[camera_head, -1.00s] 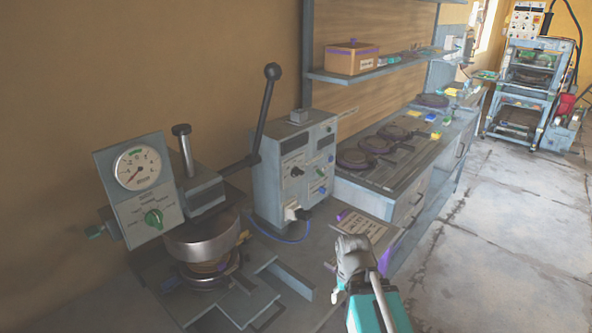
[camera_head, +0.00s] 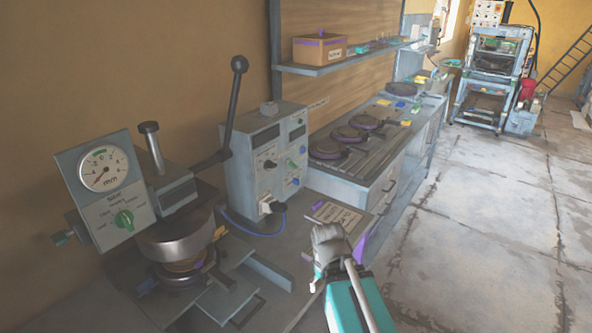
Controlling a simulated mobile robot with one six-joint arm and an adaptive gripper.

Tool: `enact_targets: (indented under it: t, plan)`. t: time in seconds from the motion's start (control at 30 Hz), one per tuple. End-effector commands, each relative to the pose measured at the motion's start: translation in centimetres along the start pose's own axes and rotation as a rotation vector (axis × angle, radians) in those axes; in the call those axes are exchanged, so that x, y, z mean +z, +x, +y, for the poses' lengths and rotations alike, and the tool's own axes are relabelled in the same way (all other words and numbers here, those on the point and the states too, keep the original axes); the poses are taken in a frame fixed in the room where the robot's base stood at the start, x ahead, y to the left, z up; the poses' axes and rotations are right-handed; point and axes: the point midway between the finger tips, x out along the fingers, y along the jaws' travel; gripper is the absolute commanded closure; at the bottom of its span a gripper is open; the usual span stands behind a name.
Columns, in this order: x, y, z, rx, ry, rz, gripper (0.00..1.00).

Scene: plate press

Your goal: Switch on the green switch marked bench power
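A grey control box (camera_head: 265,160) stands on the bench left of centre, with two dark displays and several knobs and switches on its front. A small green control (camera_head: 291,163) sits on its right side, above a blue one (camera_head: 296,181). A larger green knob (camera_head: 124,219) is on the panel under the round gauge at the left. The lettering is too small to tell which is marked bench power. My gripper (camera_head: 328,245) is at lower centre, in front of and to the right of the box, apart from it. Its fingertips are not clear, so its opening cannot be told.
A press with a long black lever (camera_head: 232,105) stands left of the box. A blue cable (camera_head: 250,229) runs from a plug low on the box. A labelled board (camera_head: 337,214) lies near my gripper. A counter with round dark plates (camera_head: 348,134) extends behind. Open floor lies right.

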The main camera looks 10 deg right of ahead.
Motion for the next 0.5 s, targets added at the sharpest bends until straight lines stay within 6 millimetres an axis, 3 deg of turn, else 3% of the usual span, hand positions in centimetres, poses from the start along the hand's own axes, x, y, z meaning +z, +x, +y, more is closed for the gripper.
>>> enact_targets:
  t: [0.17, 0.5]
  plan:
    - [0.0, 0.0, 0.0, 0.0, 0.0, 0.0, 0.3]
    - [-1.8, 0.8, -0.7, -0.064, 0.066, 0.019, 0.93]
